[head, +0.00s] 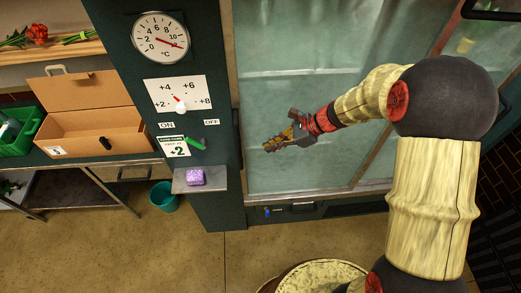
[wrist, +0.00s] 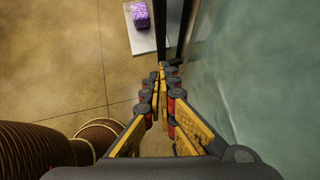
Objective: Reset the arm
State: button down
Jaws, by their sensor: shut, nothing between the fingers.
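My gripper (head: 270,147) is at the end of my yellow, black and red arm, which comes in from the right in the head view. It is shut and empty, in front of the glass door (head: 290,90) of a dark green cabinet. It points left, towards the cabinet's control panel. In the wrist view the fingers of my gripper (wrist: 160,75) are together, with the floor below and the glass on the right. From these views I cannot tell how far the gripper is from the glass.
The panel has a round thermometer dial (head: 161,38), a temperature knob (head: 180,104) and a green switch lever (head: 195,143). A purple block (head: 195,177) sits on a small shelf (head: 215,182) below. A cardboard box (head: 90,130), a green crate (head: 20,135) and a teal bin (head: 163,197) are at left.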

jog(key=v, duration=0.5)
jog(key=shift+d, duration=0.15)
jog(key=s+d+f+n+g+h, duration=0.1)
jog(key=s+d+n+g+h, duration=0.2)
jog(key=s+n, duration=0.65)
jog(key=s+d+r+n+t+h+b, duration=0.3)
jog(key=s+r+n+b, duration=0.1)
jog(key=s, duration=0.3)
jog(key=s+d+r+n+t+h+b, duration=0.2)
jog(key=s+d+r+n+t+b, duration=0.1)
jog(key=s+r+n+t+b, duration=0.1)
jog(key=s+r+n+b, duration=0.1)
jog(key=s+n, duration=0.1)
jog(key=s, duration=0.1)
jog(key=shift+r+h+b, duration=0.2)
jog(key=shift+h+b, duration=0.2)
